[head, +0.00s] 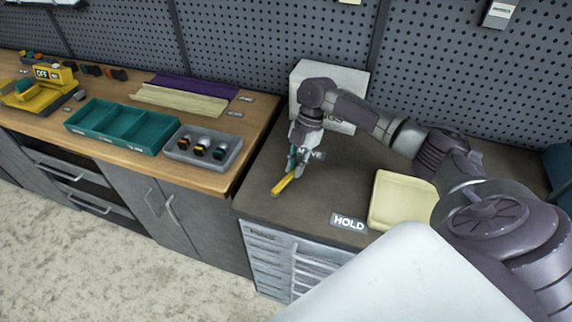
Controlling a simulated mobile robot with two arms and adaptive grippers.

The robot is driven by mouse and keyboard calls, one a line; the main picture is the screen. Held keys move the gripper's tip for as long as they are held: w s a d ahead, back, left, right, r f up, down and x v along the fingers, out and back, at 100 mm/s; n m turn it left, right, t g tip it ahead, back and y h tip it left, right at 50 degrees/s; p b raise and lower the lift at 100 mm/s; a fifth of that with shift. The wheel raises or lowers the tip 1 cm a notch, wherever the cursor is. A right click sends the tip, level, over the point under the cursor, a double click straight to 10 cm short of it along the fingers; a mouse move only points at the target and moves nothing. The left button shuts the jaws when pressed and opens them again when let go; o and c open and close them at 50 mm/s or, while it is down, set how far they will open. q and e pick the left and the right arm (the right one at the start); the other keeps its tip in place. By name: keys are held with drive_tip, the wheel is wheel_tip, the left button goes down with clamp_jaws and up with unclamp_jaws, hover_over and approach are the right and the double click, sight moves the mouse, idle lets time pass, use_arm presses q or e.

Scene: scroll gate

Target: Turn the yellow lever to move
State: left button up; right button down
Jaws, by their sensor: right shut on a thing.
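The yellow lever (284,184) shows on the dark worktop in the middle of the head view, slanting down to the left. My right gripper (297,168) reaches down to it from above and is shut on its upper end. The gripper hides that end and the lever's mount. A label partly behind the gripper (318,155) seems to read MOVE. A HOLD label (349,222) lies nearer the front edge, to the right of the lever. My left gripper is not in view.
A cream tray (401,201) is right of the HOLD label. A pale box (357,82) stands behind my right arm by the pegboard. On the wooden bench at left are a teal tray (122,127), a grey tray (203,147) and a yellow device marked OFF (40,92).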

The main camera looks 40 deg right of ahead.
drive_tip(key=shift+w+r, duration=0.1)
idle(0.3)
drive_tip(key=c, duration=1.1)
unclamp_jaws()
drive_tip(key=v, duration=1.2)
drive_tip(key=shift+a, duration=0.1)
